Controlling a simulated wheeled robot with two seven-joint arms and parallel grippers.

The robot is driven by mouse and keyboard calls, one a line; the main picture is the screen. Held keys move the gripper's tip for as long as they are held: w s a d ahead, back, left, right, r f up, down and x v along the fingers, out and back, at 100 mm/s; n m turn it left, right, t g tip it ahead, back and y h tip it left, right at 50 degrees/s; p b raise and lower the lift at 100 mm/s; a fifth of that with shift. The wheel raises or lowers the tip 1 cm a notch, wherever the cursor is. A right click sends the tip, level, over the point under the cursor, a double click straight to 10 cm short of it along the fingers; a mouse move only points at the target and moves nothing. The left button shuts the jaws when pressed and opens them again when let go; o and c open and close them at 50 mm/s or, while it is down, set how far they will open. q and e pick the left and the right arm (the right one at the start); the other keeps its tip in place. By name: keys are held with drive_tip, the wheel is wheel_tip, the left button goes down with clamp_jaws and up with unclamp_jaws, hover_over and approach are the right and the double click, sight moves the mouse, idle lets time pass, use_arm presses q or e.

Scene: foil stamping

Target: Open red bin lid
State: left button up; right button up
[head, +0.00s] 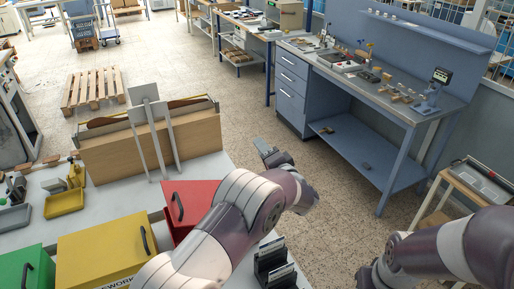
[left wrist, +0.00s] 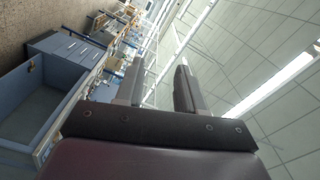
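The red bin (head: 190,193) stands on the white table in the head view, with a black handle (head: 177,208) on its left part. Its top looks closed. My left arm hides its lower right part. My left gripper (head: 265,149) is beyond and right of the red bin, above the floor and away from the handle. In the left wrist view its two fingers (left wrist: 160,88) are apart with nothing between them. My right arm is at the lower right of the head view; its gripper (head: 368,277) shows only partly and its fingers cannot be made out.
A yellow bin (head: 100,250) and a green bin (head: 28,268) stand left of the red one. A wooden box with upright metal plates (head: 150,135) stands behind. A black rack (head: 272,262) is right of my left arm. A blue workbench (head: 365,105) stands across open floor.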

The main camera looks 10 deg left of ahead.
use_arm(q)
drive_tip(key=b+v, duration=0.2)
drive_tip(key=v, duration=0.6)
drive_tip(key=shift+d, duration=0.25)
drive_tip(key=shift+s+f, duration=0.1)
